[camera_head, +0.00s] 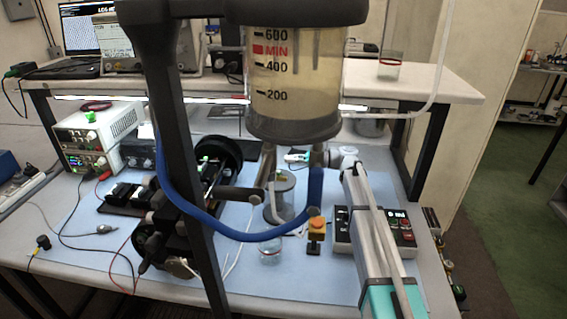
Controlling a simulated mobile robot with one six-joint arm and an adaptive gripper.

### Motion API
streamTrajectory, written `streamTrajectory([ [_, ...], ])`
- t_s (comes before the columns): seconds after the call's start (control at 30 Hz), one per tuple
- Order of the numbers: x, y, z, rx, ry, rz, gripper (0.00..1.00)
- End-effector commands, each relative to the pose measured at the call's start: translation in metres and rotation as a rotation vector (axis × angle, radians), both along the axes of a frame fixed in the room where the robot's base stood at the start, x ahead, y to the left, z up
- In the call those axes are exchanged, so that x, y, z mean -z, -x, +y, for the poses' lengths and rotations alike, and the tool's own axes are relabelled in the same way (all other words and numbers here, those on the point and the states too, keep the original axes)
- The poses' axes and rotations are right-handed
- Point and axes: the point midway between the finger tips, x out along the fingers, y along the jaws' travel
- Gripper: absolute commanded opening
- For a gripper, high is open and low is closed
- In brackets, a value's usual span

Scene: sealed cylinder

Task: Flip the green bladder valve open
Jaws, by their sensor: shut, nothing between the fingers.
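A clear cylinder tank (293,85) with a printed scale and a red MIN mark hangs in a dark frame at top centre. My arm (375,225) reaches up from the lower right. My gripper (299,157) appears small under the tank's bottom rim, above and slightly right of the green piece. It is shut and empty, apart from the pot. Its fingertips are hard to make out.
A blue hose (245,236) loops across the front of the bench. A dark post (185,150) stands left of the tank. A control box (401,226) is beside my arm. An orange button block (316,228) and a small glass (270,250) stand in front. The blue mat (300,280) is clear at front.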

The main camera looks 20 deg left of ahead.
Motion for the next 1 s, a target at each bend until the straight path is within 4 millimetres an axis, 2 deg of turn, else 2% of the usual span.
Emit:
streamTrajectory([
  [0.03,0.0,-0.012,-0.005,0.002,0.0,0.0,0.0],
  [0.1,0.0,-0.024,-0.012,0.003,0.0,0.0,0.0],
  [0.4,0.0,-0.062,-0.035,0.003,0.0,0.0,0.0],
  [0.63,0.0,-0.074,-0.043,0.002,0.0,0.0,0.0],
  [1.0,0.0,-0.074,-0.044,0.002,0.0,0.0,0.0],
])
